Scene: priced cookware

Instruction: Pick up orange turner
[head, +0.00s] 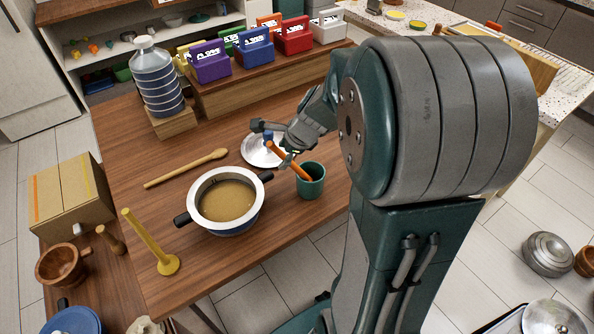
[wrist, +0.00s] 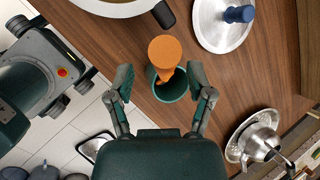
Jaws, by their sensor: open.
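The orange turner (head: 277,150) leans in a dark green cup (head: 311,186) on the wooden table, its upper part sticking out above the rim. In the wrist view the turner (wrist: 165,50) shows as a broad orange end over the cup (wrist: 172,90), with a narrower orange part inside. My gripper (head: 278,143) is at the turner's upper part in the head view. In the wrist view my gripper (wrist: 162,84) is open, its fingers on either side of the cup and turner. I cannot tell whether a finger touches the turner.
A pot (head: 225,201) of brownish liquid stands left of the cup, and a silver lid (head: 258,153) lies behind it. Coloured boxes (head: 253,50) line a raised shelf behind. The table's front edge is near the cup.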

